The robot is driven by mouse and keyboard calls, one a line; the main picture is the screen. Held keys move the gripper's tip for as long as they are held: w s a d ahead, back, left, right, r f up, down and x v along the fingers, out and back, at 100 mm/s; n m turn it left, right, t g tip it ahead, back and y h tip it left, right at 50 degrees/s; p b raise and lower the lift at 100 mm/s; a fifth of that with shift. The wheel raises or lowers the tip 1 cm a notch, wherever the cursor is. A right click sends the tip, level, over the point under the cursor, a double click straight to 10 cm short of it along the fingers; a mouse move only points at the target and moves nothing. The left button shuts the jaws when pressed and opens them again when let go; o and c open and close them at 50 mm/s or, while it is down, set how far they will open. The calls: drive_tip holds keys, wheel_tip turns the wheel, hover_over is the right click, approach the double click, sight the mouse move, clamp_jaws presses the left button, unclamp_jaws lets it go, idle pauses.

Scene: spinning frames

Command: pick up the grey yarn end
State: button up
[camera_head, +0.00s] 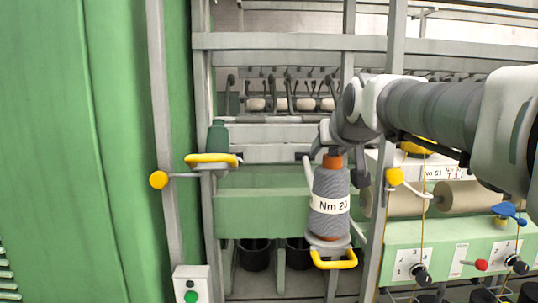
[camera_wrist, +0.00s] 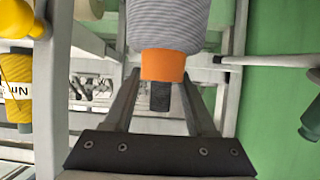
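A grey yarn bobbin (camera_head: 330,190) with a white "Nm 20" label and orange tube ends stands upright on a holder with a yellow handle (camera_head: 335,260) in the head view. No loose yarn end can be made out on it. My gripper (camera_head: 333,143) is just above its top. In the wrist view, the bobbin (camera_wrist: 168,22) shows its orange tube end (camera_wrist: 163,65) and a dark tip (camera_wrist: 160,97). My gripper (camera_wrist: 160,82) is open, with one finger on each side of the tube end. Gaps show beside the dark tip; contact at the fingertips cannot be told.
A dark green bobbin (camera_head: 218,137) stands on a yellow-handled holder to the left. Frame posts (camera_head: 376,215) and a yellow knob (camera_head: 394,176) are close on the right. Beige rolls (camera_head: 468,195) lie further right. In the wrist view, a yellow bobbin (camera_wrist: 17,90) is at left.

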clamp_jaws()
idle(0.3)
drive_tip(key=shift+r, duration=0.55)
wheel_tip(320, 180, up, 3)
drive_tip(key=shift+r, duration=0.15)
drive_tip(key=s+d+r, duration=0.6)
drive_tip(key=s+d, duration=0.1)
drive_tip(key=d, duration=0.2)
drive_tip(key=shift+r+b, duration=0.3)
drive_tip(key=shift+b, duration=0.05)
